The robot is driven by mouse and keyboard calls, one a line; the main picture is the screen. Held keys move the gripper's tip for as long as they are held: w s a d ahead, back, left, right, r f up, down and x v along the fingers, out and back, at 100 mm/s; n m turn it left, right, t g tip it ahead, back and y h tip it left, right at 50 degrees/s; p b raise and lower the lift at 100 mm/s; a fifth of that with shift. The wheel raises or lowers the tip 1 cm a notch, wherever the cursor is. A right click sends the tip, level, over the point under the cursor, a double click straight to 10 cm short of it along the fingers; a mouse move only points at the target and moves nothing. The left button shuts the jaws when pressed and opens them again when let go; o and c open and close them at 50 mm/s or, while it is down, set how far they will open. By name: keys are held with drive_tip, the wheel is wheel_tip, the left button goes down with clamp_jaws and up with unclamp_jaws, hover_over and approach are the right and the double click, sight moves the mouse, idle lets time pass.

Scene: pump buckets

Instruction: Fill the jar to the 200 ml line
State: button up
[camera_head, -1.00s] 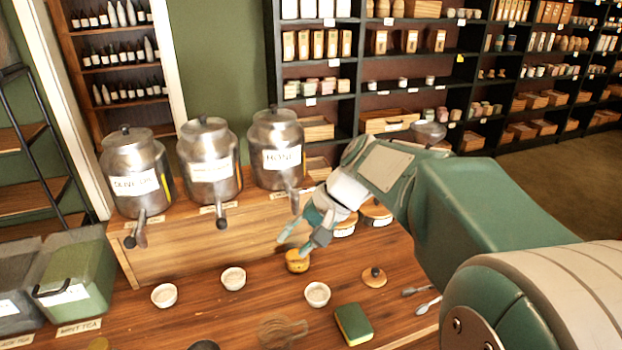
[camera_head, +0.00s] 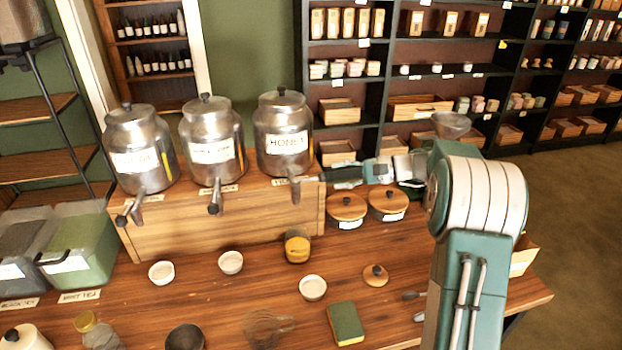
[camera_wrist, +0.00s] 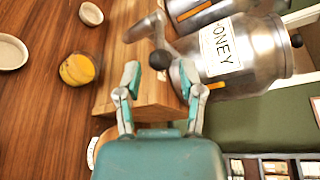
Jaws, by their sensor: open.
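A small glass jar (camera_head: 297,247) with yellow-orange contents stands upright and open on the table, in front of the wooden riser. It also shows in the wrist view (camera_wrist: 77,68); its markings are too small to read. The metal honey dispenser (camera_head: 284,140) stands on the riser, its tap (camera_head: 295,188) pointing forward above the table. In the wrist view the dispenser (camera_wrist: 255,50) lies to the right and the tap's dark knob (camera_wrist: 160,60) appears between my fingertips. My gripper (camera_wrist: 157,80) is open and empty. In the head view it (camera_head: 345,175) is right of the dispenser, partly hidden.
Two more dispensers (camera_head: 212,145) stand left of honey. White bowls (camera_head: 231,262), a wooden lid (camera_head: 375,275), a green-yellow sponge (camera_head: 345,323) and a whisk (camera_head: 268,326) lie on the table (camera_head: 180,312). Two wooden-lidded pots (camera_head: 347,208) sit right of the riser.

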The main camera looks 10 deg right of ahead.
sight(320, 176)
drive_tip(key=x, duration=0.5)
drive_tip(key=shift+w+f, duration=0.3)
drive_tip(key=shift+w, duration=0.1)
drive_tip(key=shift+x, duration=1.2)
drive_tip(key=shift+s+r, duration=0.2)
drive_tip(key=c, duration=0.5)
drive_tip(key=shift+d, duration=0.2)
clamp_jaws()
